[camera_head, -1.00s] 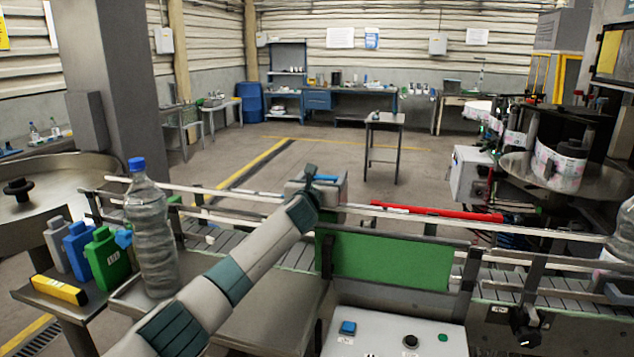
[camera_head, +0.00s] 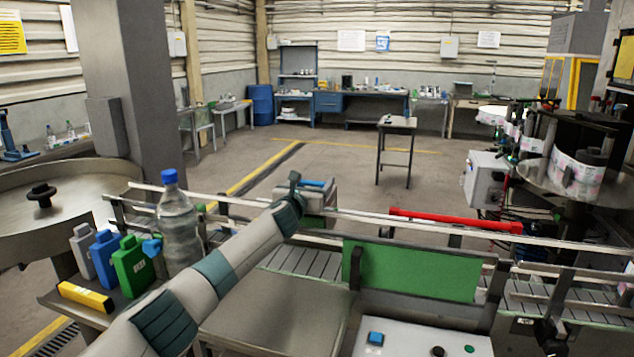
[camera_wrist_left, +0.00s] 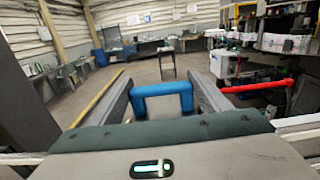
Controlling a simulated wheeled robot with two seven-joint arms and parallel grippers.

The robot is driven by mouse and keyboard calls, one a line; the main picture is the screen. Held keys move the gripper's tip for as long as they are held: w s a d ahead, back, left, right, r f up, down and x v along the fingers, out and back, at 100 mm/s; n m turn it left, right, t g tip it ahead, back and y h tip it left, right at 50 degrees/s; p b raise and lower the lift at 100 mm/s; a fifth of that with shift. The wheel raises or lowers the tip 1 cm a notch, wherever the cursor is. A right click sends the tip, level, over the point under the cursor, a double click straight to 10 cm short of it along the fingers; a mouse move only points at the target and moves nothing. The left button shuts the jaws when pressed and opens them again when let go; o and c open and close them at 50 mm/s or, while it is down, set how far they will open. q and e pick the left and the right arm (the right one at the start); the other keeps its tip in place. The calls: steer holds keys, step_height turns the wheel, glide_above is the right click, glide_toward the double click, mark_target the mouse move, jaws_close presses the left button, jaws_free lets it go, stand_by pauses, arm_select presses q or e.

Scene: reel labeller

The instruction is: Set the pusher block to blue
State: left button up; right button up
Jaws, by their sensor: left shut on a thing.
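My left gripper (camera_head: 316,194) is over the conveyor's far side. In the left wrist view, a blue U-shaped handle (camera_wrist_left: 162,88) lies between its grey fingers, and the gripper is shut on it. What the handle belongs to is hidden. A little of the blue shows in the head view (camera_head: 312,183). On the stand at the left are a grey jug-shaped block (camera_head: 84,252), a blue one (camera_head: 106,257) and a green one (camera_head: 133,268), all upright. I cannot tell whether one is the pusher block. My right gripper is not in view.
A clear bottle with a blue cap (camera_head: 179,230) stands beside the green block. A yellow box (camera_head: 86,297) lies at the stand's front. A green panel (camera_head: 420,272) and rails (camera_head: 400,222) line the conveyor. A red bar (camera_head: 455,220) lies beyond. A control box (camera_head: 400,342) is in front.

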arm_select(q)
steer(key=shift+r, duration=0.1)
steer(key=o, duration=1.5)
steer(key=shift+s, duration=0.1)
steer(key=shift+v, duration=1.3)
steer(key=shift+b+v, duration=2.25)
steer(key=shift+v, duration=5.05)
steer(key=shift+a, duration=0.1)
